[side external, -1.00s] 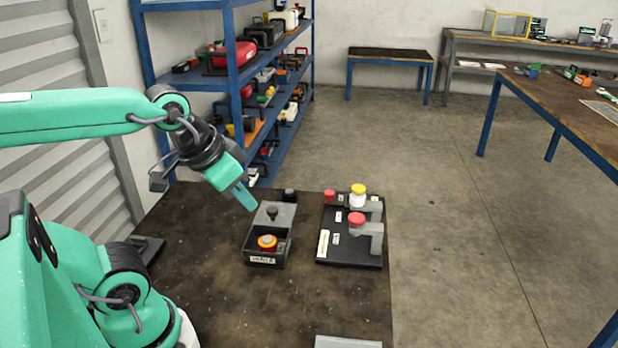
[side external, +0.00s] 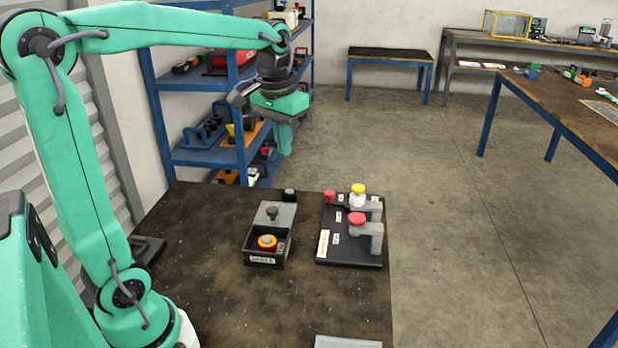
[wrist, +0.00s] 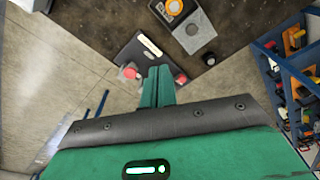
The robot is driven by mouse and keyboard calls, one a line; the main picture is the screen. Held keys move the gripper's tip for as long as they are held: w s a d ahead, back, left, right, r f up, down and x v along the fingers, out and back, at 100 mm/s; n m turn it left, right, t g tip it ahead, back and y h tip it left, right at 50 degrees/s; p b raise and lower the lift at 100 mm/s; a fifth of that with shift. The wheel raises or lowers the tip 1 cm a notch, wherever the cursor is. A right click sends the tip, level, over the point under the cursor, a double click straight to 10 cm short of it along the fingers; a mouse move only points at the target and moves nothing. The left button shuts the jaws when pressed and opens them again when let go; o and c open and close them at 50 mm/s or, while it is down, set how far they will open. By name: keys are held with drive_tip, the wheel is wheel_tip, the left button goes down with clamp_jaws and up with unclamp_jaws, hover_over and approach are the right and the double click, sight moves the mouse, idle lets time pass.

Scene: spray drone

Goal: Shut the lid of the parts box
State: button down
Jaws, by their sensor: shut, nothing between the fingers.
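The parts box (side external: 248,250) is a small dark open-topped box with a white label on its front, on the brown table. In the wrist view the lid (wrist: 203,33) and the orange part (wrist: 174,7) show at the top. My gripper (side external: 286,150) is shut and empty, raised well above the table's far edge, beyond the box and apart from it. Its fingers (wrist: 160,72) also show in the wrist view.
A black board (side external: 340,258) with grey brackets and red and yellow knobs lies right of the box. A small black knob (side external: 289,195) stands just behind the lid. A grey plate (side external: 348,342) lies at the front edge. The near table is mostly clear.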

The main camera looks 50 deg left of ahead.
drive_tip(key=w+a+f+n+g+h, duration=0.2)
drive_tip(key=w+a+f+g, duration=0.3)
drive_tip(key=w+a+f, duration=0.6)
drive_tip(key=a+f+n, duration=0.1)
drive_tip(key=a, duration=0.3)
drive_tip(key=shift+n, duration=0.3)
drive_tip(key=shift+f, duration=0.1)
approach(280, 211)
drive_tip(key=f, duration=0.4)
drive_tip(key=shift+a+f, duration=0.3)
drive_tip(key=shift+s+d+r, duration=0.1)
drive_tip(key=shift+s+d, duration=0.4)
drive_tip(key=shift+s, duration=0.3)
drive_tip(key=shift+s+d, duration=0.5)
drive_tip(key=shift+s, duration=0.25)
drive_tip(key=shift+s+d, duration=0.1)
